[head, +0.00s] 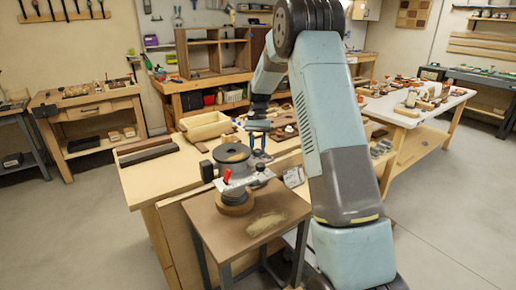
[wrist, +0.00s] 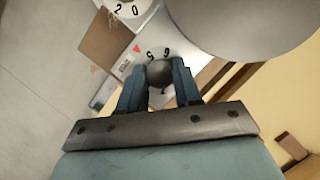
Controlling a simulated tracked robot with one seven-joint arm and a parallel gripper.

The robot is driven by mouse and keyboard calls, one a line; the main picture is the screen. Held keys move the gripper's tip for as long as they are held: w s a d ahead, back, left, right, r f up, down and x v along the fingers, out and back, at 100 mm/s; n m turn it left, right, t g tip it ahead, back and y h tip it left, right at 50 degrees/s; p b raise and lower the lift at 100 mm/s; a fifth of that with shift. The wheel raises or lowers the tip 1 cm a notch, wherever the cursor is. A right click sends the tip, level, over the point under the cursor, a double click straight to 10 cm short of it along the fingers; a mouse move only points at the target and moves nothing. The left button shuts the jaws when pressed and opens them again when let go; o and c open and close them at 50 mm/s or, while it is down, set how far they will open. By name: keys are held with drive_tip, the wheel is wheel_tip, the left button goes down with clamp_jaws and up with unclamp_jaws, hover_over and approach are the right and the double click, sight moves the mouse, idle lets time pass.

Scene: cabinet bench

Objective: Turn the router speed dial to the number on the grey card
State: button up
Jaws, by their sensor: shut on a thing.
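The router (head: 234,158) stands upright on a small brown-topped stand, with a silver plate at its front. My gripper (head: 262,158) reaches down beside its right side. In the wrist view, my gripper (wrist: 157,79) is shut on the dark round knob of the speed dial (wrist: 159,73), one blue finger on each side. The digits 5 and 6 show beyond the knob, and a part-hidden mark like a 1 shows below it. A red triangle (wrist: 137,48) lies nearest the 5. A pale grey card (head: 293,177) stands right of the router; its number is too small to read.
Another white disc (wrist: 130,8) marked 2 and 0 shows at the wrist view's top edge. A white table (head: 410,108) with clutter stands at right. The floor at left is clear.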

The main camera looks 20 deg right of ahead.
drive_tip(key=shift+n+h, duration=0.5)
drive_tip(key=shift+n, duration=0.6)
drive_tip(key=o, duration=1)
drive_tip(key=shift+a, duration=0.1)
drive_tip(key=shift+o, duration=0.2)
drive_tip(key=a+v, duration=0.1)
drive_tip(key=v, duration=1.2)
drive_tip(key=shift+w+d+r, duration=0.25)
drive_tip(key=shift+w+d, duration=0.1)
drive_tip(key=shift+d, duration=0.15)
